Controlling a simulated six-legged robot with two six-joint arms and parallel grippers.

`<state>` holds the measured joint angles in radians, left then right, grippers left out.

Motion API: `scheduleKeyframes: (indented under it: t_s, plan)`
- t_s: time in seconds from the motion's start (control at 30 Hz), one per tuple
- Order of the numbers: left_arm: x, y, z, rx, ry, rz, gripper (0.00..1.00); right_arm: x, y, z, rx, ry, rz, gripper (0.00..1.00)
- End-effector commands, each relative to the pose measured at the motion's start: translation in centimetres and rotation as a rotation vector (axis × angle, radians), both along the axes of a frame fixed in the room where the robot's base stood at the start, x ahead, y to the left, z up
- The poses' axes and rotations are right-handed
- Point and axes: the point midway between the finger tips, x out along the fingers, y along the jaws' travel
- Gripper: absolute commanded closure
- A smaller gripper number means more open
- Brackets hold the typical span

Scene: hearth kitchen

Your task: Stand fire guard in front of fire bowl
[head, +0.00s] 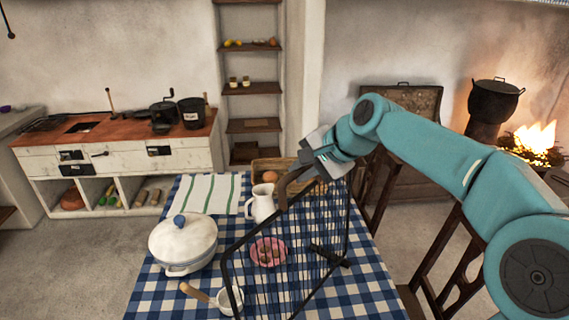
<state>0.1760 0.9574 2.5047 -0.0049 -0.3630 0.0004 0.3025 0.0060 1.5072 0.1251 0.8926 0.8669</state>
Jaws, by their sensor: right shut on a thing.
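The fire guard (290,255) is a black wire-mesh frame, hanging tilted over the checked table. My right gripper (303,178) is shut on its upper edge. The guard's lower part is in front of the table's things; I cannot tell whether it touches the cloth. The fire bowl (546,166), with bright flames (537,136), is at the far right edge, partly cut off and partly behind my right arm. The guard is well to the left of it. My left gripper is not in view.
The table (160,292) bears a lidded white pot (183,246), a white jug (261,204), a pink bowl (268,252), a small pan (229,300) and a striped towel (203,193). Chairs (455,262) stand at its right side. A black cauldron (494,101) is beside the flames.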

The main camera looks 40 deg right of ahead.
Motion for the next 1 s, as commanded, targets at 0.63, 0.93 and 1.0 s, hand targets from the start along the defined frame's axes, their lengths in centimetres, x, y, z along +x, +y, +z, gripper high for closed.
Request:
scheduleKeyframes:
  t_s: [0.63,0.93,1.0]
  plan:
    - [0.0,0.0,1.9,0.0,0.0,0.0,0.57,4.4,1.0,0.4,0.0,-0.006,-0.001,1.0]
    - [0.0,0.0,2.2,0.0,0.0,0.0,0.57,4.8,1.1,-1.0,-0.001,-0.004,-0.001,1.0]
    - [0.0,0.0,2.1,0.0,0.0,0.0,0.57,4.8,1.1,-1.1,0.0,-0.003,-0.001,1.0]
